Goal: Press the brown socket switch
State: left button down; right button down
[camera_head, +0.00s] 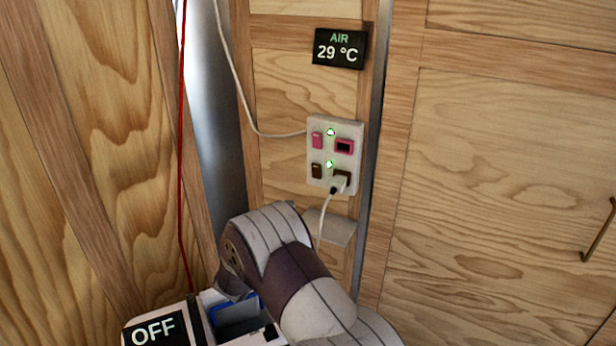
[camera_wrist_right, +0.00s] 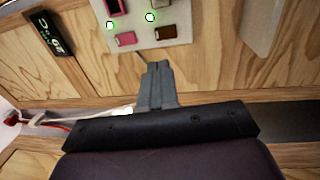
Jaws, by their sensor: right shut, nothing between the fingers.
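The white socket panel (camera_head: 323,187) is on the wooden wall in the head view. Its brown switch (camera_head: 317,171) is at lower left, below a pink switch (camera_head: 317,140). A plug with a white cable sits in the brown socket (camera_head: 341,177) beside it. Both green lights are lit. In the right wrist view the brown switch (camera_wrist_right: 166,32) is near the top, just beyond my right gripper (camera_wrist_right: 158,66). That gripper is shut and empty, its tips pointing toward the panel's edge; contact cannot be made out. My arm hides its fingers in the head view. My left gripper is not seen.
A display (camera_head: 339,48) reading AIR 29 °C is above the panel. A small block (camera_head: 332,227) juts from the wall below it. A box with an OFF display (camera_head: 154,330) is at lower left. A red cord (camera_head: 181,150) hangs at left.

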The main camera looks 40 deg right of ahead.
aim_at(317, 169)
jog(key=shift+d, duration=0.1)
jog(key=x, duration=1.4)
jog(key=shift+b, duration=0.3)
jog(key=shift+r, duration=0.15)
